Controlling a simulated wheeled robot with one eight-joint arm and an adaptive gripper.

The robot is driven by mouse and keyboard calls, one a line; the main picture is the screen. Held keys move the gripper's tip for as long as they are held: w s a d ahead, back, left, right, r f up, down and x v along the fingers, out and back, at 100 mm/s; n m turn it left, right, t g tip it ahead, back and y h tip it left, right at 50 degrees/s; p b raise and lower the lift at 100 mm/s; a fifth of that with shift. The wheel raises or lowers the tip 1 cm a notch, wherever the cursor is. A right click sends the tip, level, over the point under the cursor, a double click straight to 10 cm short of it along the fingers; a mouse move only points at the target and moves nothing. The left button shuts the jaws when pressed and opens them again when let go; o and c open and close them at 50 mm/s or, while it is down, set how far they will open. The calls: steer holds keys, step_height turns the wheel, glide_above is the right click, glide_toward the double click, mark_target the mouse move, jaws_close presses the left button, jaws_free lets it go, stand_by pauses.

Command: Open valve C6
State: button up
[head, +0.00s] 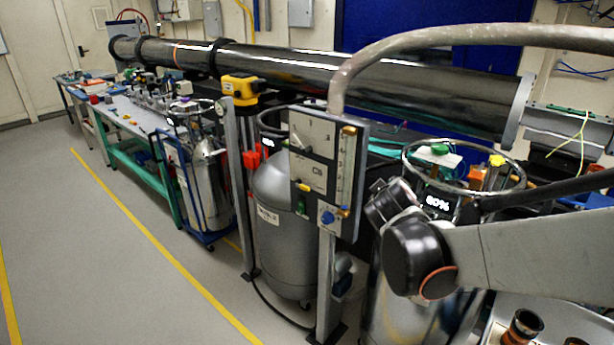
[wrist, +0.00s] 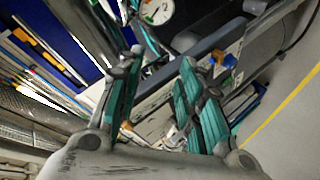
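A grey panel (head: 347,195) on a post stands in the middle of the head view, with a blue knob (head: 327,216), a green switch and yellow-tipped levers. Its small label is hard to read, so I cannot tell whether C6 is on it. In the wrist view my gripper (wrist: 159,62) is open and empty, its two teal-padded fingers apart. A tilted grey bar with a small blue part (wrist: 216,56) lies beyond the right finger. The gripper's fingers are not clear in the head view, where my dark wrist is right of the panel.
Silver dewars (head: 278,225) stand behind and beside the panel, one at right below an 80% display (head: 437,204). A thick grey hose (head: 350,70) arches above. A long dark beam pipe (head: 300,68) runs behind. The floor at left is clear, with yellow lines.

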steer(key=w+a+f+n+t+y, duration=0.1)
steer(key=w+a+f+n+t, duration=0.3)
steer(key=w+a, duration=0.45)
steer(key=n+y, duration=0.4)
steer(key=n, duration=0.5)
glide_toward(304, 189)
steer(key=shift+t, duration=0.3)
steer(key=w, duration=0.3)
steer(key=w+f+b, duration=0.1)
steer(key=w, duration=0.2)
steer(key=w+a+b, duration=0.1)
steer(key=w, duration=0.2)
steer(key=shift+f, duration=0.15)
steer(key=shift+c, duration=0.3)
jaws_close()
